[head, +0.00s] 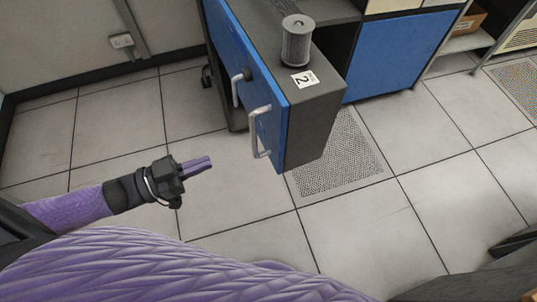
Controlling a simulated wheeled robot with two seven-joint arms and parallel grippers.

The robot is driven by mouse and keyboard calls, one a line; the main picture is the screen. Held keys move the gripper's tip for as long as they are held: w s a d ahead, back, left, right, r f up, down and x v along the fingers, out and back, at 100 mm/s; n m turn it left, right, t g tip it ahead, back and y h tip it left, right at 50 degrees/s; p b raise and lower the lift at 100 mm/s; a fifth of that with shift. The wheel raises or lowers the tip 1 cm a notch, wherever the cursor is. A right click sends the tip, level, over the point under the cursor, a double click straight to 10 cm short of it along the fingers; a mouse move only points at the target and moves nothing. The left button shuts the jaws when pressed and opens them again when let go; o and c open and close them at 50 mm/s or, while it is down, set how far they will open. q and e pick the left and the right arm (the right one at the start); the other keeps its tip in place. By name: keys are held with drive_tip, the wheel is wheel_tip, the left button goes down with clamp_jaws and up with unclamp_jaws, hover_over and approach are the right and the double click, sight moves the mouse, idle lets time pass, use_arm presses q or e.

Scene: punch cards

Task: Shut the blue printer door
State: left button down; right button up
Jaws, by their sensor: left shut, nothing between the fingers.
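A blue door panel (232,62) forms the left face of a dark grey cabinet unit (318,115) at the upper middle. One pale handle (237,88) is higher on the blue face, and a larger one (261,132) is near its near edge. I cannot tell from this angle how far the door stands open. My left gripper (211,162) is shut and empty, its purple fingers pointing right toward the larger handle. It is left of and apart from the handle. My right gripper is not in view.
A grey ribbed spool (297,42) and a white label marked 2 (305,81) are on the unit's top. Another blue panel (398,52) stands behind, to the right. A perforated floor tile (338,155) lies beside the unit.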

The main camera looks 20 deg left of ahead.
use_arm(q)
wheel_tip(320, 180, down, 5)
drive_tip(key=b, duration=0.5)
approach(277, 148)
drive_tip(key=x, duration=0.6)
drive_tip(key=shift+w+d, duration=0.5)
drive_tip(key=shift+d, duration=0.05)
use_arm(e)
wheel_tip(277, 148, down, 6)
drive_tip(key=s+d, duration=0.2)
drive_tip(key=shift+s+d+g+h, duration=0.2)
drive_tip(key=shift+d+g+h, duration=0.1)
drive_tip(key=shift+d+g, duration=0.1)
